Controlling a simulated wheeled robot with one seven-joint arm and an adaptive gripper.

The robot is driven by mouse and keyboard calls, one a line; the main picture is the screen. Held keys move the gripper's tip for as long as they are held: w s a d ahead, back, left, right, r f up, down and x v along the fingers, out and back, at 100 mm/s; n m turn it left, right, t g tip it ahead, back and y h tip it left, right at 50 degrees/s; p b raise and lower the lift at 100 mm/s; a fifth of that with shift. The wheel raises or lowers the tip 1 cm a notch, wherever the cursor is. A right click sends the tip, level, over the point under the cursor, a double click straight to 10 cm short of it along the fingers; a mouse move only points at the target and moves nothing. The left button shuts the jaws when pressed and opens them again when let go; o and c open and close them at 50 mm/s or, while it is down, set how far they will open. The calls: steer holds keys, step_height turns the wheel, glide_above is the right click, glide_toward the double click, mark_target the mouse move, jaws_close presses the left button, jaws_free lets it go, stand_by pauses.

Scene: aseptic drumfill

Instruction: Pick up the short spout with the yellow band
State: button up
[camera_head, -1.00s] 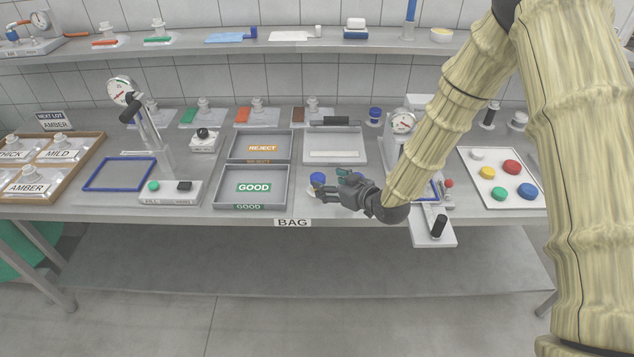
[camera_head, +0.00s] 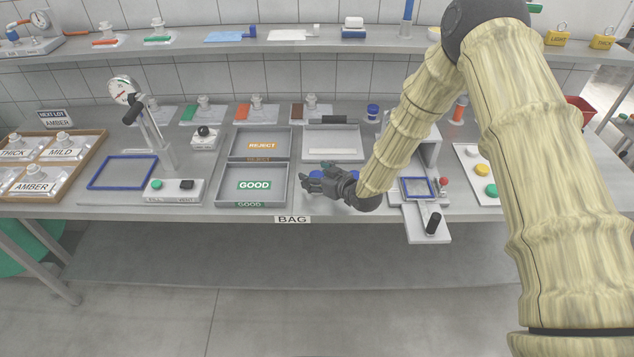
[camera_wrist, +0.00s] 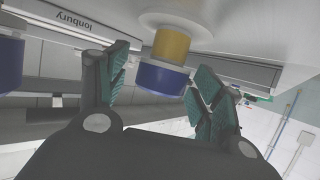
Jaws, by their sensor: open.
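The short spout with the yellow band (camera_wrist: 171,45) has a blue cap and a pale flange. In the wrist view it shows between the two fingers of my gripper (camera_wrist: 158,84), with visible room at the right finger; contact on the left is unclear. My gripper (camera_head: 312,183) is open, low over the bench front, right of the GOOD tray (camera_head: 252,198). In the head view it largely hides the spout. Another blue-capped part (camera_wrist: 10,62) shows at the left edge of the wrist view, outside the fingers.
The grey REJECT tray (camera_head: 262,135) is behind the GOOD tray. A pale tray (camera_head: 333,150) lies behind my gripper. A device with a blue-edged frame and black handle (camera_head: 433,223) stands to the right. A blue-capped jar (camera_head: 373,111) stands farther back.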

steer(key=c, duration=1.1)
